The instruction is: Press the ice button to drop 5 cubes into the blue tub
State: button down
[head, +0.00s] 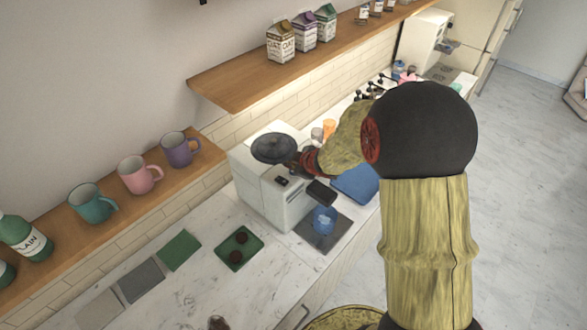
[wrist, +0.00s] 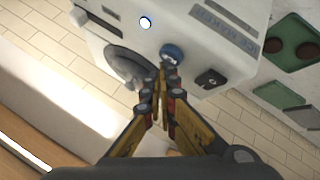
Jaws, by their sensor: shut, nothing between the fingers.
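The white ice machine (head: 262,190) stands on the counter with a dark round lid (head: 273,148) on top. It also fills the upper part of the wrist view (wrist: 225,45). A round blue button (wrist: 172,52) is on its face, beside a small lit blue-white spot (wrist: 146,22) and a dark switch (wrist: 211,78). My gripper (wrist: 163,72) is shut and empty, its tips just below the blue button; I cannot tell whether they touch. In the head view my gripper (head: 296,170) is over the machine's top. The blue tub (head: 324,222) stands below the dark spout; its contents are unclear.
A dark mat (head: 318,241) lies under the tub. A folded blue cloth (head: 356,184) and an orange cup (head: 329,127) are behind the machine. A green tray (head: 239,249) with dark round items lies in front. Mugs (head: 140,175) line the left shelf, and an upper shelf (head: 235,84) overhangs the counter.

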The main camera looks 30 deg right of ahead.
aim_at(291, 171)
jog(key=shift+r, duration=0.35)
notch_tip(291, 171, up, 5)
jog(key=p, duration=0.5)
jog(key=shift+p, duration=0.3)
dwell(1.7)
jog(key=shift+r+b, duration=0.95)
jog(key=shift+r, duration=0.95)
